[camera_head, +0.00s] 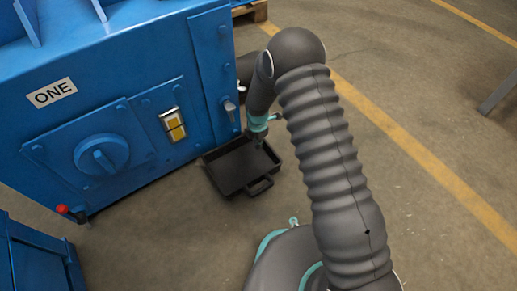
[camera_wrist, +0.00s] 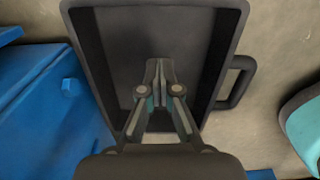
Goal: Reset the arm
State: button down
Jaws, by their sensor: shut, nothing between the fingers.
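My arm (camera_head: 325,150), in a ribbed grey sleeve, rises from the lower right of the head view and bends down towards the machine. My gripper (camera_wrist: 159,66) shows in the wrist view with its two fingers together and nothing between them. It points down over a black tray (camera_wrist: 228,50) with a side handle. In the head view the black tray (camera_head: 232,189) stands on the floor beside the machine, and the fingertips are too small to make out. I cannot tell the exact height of the fingers above the tray.
A blue machine (camera_head: 150,60) labelled ONE fills the left, with a round knob (camera_head: 101,154), a yellow switch (camera_head: 173,124) and a handle (camera_head: 230,106). A red-knobbed lever (camera_head: 64,210) sticks out low. The floor to the right is open, crossed by a yellow line (camera_head: 420,160).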

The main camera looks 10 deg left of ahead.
jog(key=shift+r, duration=1.25)
jog(key=s+d+m+g+h, duration=0.1)
jog(key=s+d+m+g, duration=0.15)
jog(key=s+m, duration=0.4)
jog(key=s+d+r+m+t+p, duration=0.2)
jog(key=s+d+r+m, duration=0.4)
jog(key=r, duration=1.1)
jog(key=s+d+r+m+t+p, duration=0.3)
jog(key=s+d+r+m, duration=0.4)
jog(key=d+r, duration=0.4)
jog(key=s+d+r+m+t+y+p, duration=0.1)
jog(key=s+d+r+m+t+p, duration=0.2)
jog(key=r, duration=2.1)
jog(key=s+d+m, duration=0.4)
jog(key=d+m, duration=0.1)
jog(key=shift+d, duration=0.35)
jog(key=shift+s+a, duration=0.1)
jog(key=shift+a, duration=0.05)
